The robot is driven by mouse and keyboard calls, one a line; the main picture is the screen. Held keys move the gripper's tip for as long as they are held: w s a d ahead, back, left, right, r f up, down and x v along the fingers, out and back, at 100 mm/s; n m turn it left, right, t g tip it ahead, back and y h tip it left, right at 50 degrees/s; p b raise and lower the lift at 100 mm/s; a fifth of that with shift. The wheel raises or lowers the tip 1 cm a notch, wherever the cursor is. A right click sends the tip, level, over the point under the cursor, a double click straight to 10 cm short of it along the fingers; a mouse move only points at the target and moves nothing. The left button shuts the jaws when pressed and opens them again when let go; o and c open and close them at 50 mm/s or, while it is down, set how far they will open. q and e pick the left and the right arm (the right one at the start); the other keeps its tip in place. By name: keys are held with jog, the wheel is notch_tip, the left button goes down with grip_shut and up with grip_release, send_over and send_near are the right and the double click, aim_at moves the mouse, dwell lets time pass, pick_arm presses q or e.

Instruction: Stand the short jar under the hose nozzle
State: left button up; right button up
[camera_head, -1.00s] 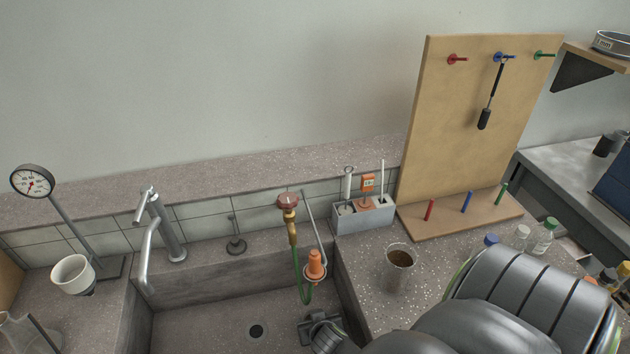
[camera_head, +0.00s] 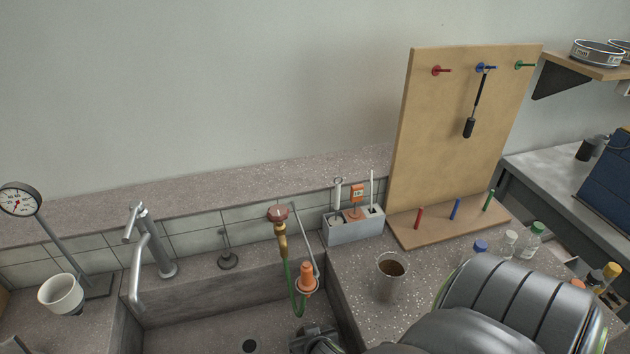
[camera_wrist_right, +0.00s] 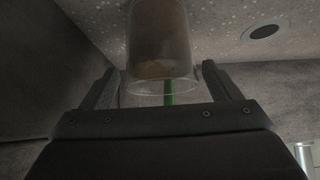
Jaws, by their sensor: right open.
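A clear jar (camera_wrist_right: 160,45) with brown contents shows in the right wrist view, in front of and between the spread fingers of my right gripper (camera_wrist_right: 158,82). Both fingers look apart from its wall. In the head view my right gripper (camera_head: 318,342) is low in the sink at the bottom edge, and I cannot make out this jar there. Part of the hose (camera_wrist_right: 169,99) shows behind the jar's rim. My left gripper is out of view.
A cup with brown contents (camera_head: 390,280) stands on the bench right of the sink. A grey holder (camera_head: 352,229), a pegboard (camera_head: 465,130) and several capped bottles are behind and right. A faucet (camera_head: 150,245) stands left. The sink floor by the drain (camera_head: 249,345) is clear.

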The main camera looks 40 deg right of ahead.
jog(key=v, duration=0.9)
jog(key=shift+s+r, duration=0.2)
jog(key=shift+a+r+p, duration=0.1)
jog(key=shift+a+p, duration=0.05)
jog(key=shift+p, duration=0.2)
